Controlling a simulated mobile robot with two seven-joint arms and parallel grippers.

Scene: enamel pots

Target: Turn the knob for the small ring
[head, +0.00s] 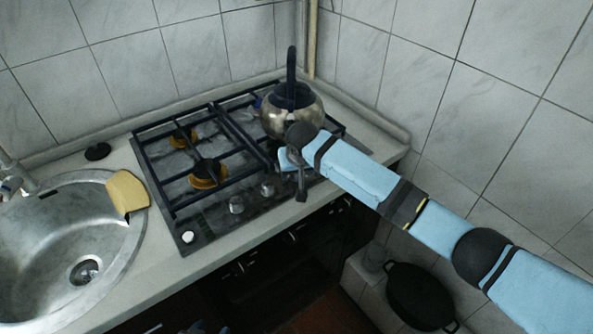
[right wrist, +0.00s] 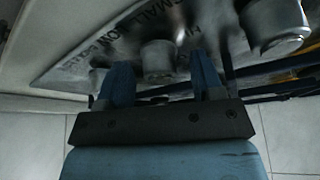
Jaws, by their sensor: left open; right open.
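The hob (head: 180,220) has a row of knobs along its front edge, including a white one (head: 187,237) and metal ones (head: 236,204). My right gripper (head: 294,168) is at the right end of this row. In the right wrist view its blue fingers (right wrist: 163,78) are open, one on each side of a grey knob (right wrist: 158,58); contact cannot be told. Panel lettering beside that knob includes "SMALL". Another, larger-looking knob (right wrist: 272,28) is at the upper right. Only a bluish bit of what looks like my left gripper (head: 196,328) shows at the bottom edge.
A metal kettle (head: 290,118) with a dark handle stands on the hob's right side, close behind my right wrist. Burners (head: 207,173) sit under black grates. A sink (head: 60,250) with a yellow cloth (head: 127,193) is at the left. A black pan (head: 420,297) is low at the right.

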